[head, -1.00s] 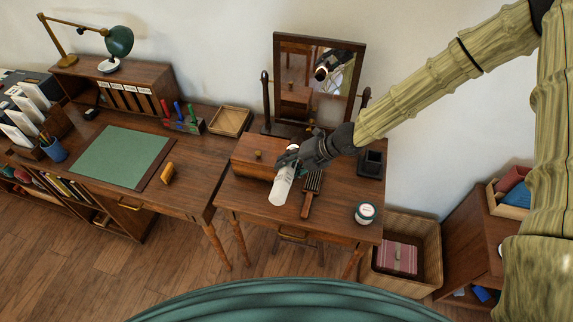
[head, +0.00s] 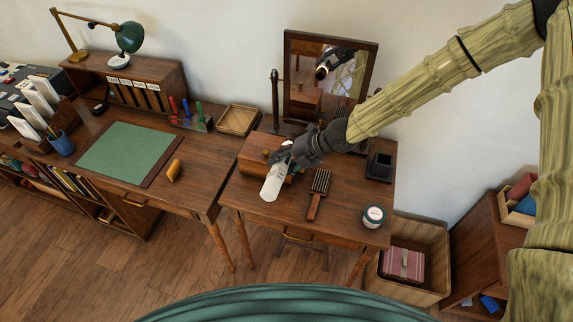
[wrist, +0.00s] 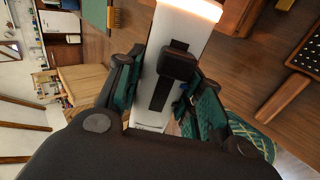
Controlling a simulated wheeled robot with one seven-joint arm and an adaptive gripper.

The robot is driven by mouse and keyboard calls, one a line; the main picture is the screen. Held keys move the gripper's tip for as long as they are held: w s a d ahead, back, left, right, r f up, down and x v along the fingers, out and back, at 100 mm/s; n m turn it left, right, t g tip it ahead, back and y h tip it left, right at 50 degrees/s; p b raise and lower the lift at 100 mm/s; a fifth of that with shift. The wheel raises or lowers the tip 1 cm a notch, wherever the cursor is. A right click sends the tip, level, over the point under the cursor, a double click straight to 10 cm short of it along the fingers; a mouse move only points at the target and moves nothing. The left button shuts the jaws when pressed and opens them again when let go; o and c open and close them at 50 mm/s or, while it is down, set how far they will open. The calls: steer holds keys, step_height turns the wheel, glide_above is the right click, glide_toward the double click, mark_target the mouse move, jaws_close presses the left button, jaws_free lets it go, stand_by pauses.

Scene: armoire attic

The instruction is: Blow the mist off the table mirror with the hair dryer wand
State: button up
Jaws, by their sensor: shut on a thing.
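The table mirror (head: 330,80) stands upright in a dark wooden frame at the back of the small dressing table (head: 345,215). Its glass reflects my arm and the wand; I cannot make out mist on it. My gripper (head: 283,163) is shut on the white hair dryer wand (head: 273,185), over the front of a wooden box and in front of the mirror. In the head view the wand's visible end points down toward the front, away from the glass. In the wrist view the wand (wrist: 185,30) lies between the teal finger pads, with a black switch and a glowing end.
The wooden box (head: 252,155), a hairbrush (head: 318,195), a white jar (head: 373,216) and a dark holder (head: 379,166) sit on the dressing table. A desk with a green mat (head: 128,150) adjoins at left. A basket (head: 425,240) stands on the floor at right.

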steer(key=shift+w+a+b, duration=0.3)
steer(key=shift+a+b, duration=0.1)
steer(key=shift+a, duration=0.5)
steer(key=shift+w+a+b, duration=0.3)
steer(key=shift+a+b, duration=0.05)
steer(key=shift+a, duration=0.5)
steer(key=shift+w+a+b, duration=0.3)
steer(key=shift+a+b, duration=0.1)
steer(key=shift+a, duration=0.5)
